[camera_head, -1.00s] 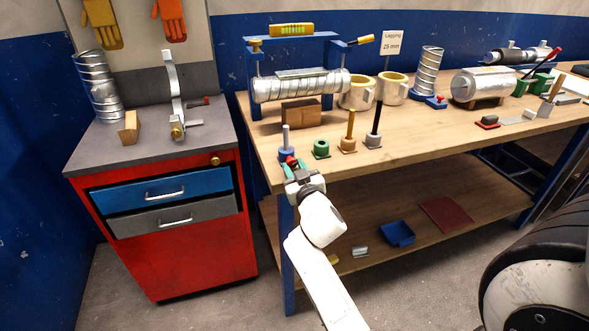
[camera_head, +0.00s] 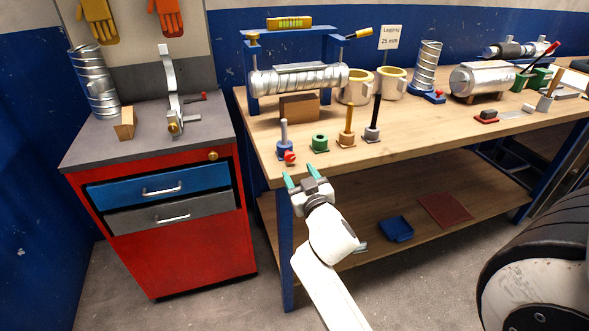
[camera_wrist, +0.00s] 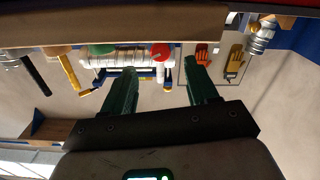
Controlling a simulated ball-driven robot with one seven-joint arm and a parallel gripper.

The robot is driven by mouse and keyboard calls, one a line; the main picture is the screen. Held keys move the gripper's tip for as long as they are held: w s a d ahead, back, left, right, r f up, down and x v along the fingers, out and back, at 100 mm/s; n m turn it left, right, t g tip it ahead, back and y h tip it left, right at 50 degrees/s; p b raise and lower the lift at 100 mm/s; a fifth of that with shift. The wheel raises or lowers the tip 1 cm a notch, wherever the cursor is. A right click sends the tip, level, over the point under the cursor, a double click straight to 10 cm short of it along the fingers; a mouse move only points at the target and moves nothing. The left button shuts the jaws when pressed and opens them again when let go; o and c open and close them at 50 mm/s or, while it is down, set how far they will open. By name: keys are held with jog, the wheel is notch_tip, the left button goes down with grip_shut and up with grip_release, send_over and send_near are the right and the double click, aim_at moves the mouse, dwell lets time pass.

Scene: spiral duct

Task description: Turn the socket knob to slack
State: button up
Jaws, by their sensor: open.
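The red socket knob (camera_head: 289,157) is on the front of a small blue socket (camera_head: 284,146) with an upright grey post, near the table's front left corner. My gripper (camera_head: 303,178) is open and empty, with two green fingers. It is in front of the table edge, just below and in front of the knob, and apart from it. In the wrist view the round red knob (camera_wrist: 160,52) shows beyond my green fingers (camera_wrist: 161,88), in the gap between them. The knob's turned position cannot be read.
A green socket (camera_head: 319,143), a socket with a wooden rod (camera_head: 348,128) and one with a black rod (camera_head: 374,120) stand in a row to the right. A blue frame (camera_head: 252,75) with a spiral duct (camera_head: 300,78) stands behind. A red cabinet (camera_head: 180,250) is at left.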

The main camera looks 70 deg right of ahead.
aim_at(291, 158)
jog(key=b+v, duration=0.1)
jog(key=v, duration=0.4)
jog(key=shift+w+d+f+m+b, duration=0.15)
jog(key=shift+f+m+b, duration=0.05)
jog(key=shift+m+b, duration=0.5)
jog(key=shift+c, duration=1.4)
jog(key=w+d+m, duration=0.1)
jog(key=w+d, duration=0.1)
jog(key=d, duration=0.1)
jog(key=w+d+m+b, duration=0.1)
jog(key=w+d+m, duration=0.1)
jog(key=w+d, duration=0.1)
jog(key=w+d+m, duration=0.1)
jog(key=w+d, duration=0.1)
jog(key=d, duration=0.1)
jog(key=shift+w+r+m+b, duration=0.3)
jog(key=shift+w+r+b, duration=0.05)
jog(key=shift+r+b, duration=0.05)
